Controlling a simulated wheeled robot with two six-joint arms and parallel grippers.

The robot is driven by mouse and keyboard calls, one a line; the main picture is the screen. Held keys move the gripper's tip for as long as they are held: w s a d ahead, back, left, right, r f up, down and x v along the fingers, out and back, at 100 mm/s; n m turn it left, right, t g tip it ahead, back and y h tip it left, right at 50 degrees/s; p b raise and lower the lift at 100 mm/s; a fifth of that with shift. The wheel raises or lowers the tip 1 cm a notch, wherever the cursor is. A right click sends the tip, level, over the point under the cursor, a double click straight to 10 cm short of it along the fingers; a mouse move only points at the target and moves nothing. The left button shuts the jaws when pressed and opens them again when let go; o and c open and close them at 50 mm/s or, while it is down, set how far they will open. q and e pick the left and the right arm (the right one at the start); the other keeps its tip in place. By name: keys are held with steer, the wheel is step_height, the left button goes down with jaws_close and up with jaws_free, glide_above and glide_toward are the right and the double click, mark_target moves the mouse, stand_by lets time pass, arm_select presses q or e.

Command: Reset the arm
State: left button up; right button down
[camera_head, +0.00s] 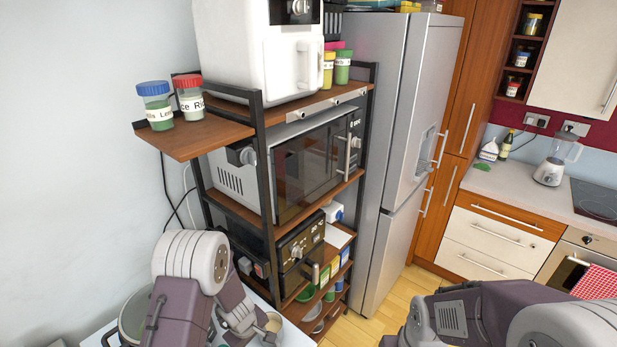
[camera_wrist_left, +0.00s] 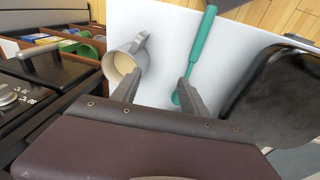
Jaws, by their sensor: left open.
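My left arm (camera_head: 205,275) comes in at the lower left of the head view, bent above a white surface. Its fingertips are hidden there. In the left wrist view my left gripper (camera_wrist_left: 158,88) is open, with its two fingers apart and nothing held between them. A cream mug (camera_wrist_left: 122,62) stands beside the left finger. A green-handled utensil (camera_wrist_left: 201,45) lies beyond the right finger, its lower end partly behind that finger. My right arm (camera_head: 480,315) shows at the lower right of the head view, and its gripper is out of frame.
The white tabletop (camera_wrist_left: 165,50) bears a dark pan-like object (camera_wrist_left: 275,90) at right. A pot (camera_head: 133,318) sits left of my left arm. A shelf rack (camera_head: 262,150) with a microwave (camera_head: 300,165) stands close behind; a fridge (camera_head: 398,130) is beside it.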

arm_select(q)
steer(key=s+r+m+g+b, duration=0.1)
steer(key=s+r+m+b, duration=0.3)
steer(key=s+m+b, duration=0.4)
steer(key=s+m, duration=0.2)
steer(key=s, duration=0.4)
steer(key=shift+a+b, duration=0.4)
arm_select(e)
step_height(320, 180, down, 12)
arm_select(q)
steer(key=shift+s, duration=0.15)
arm_select(e)
steer(key=shift+r, duration=0.1)
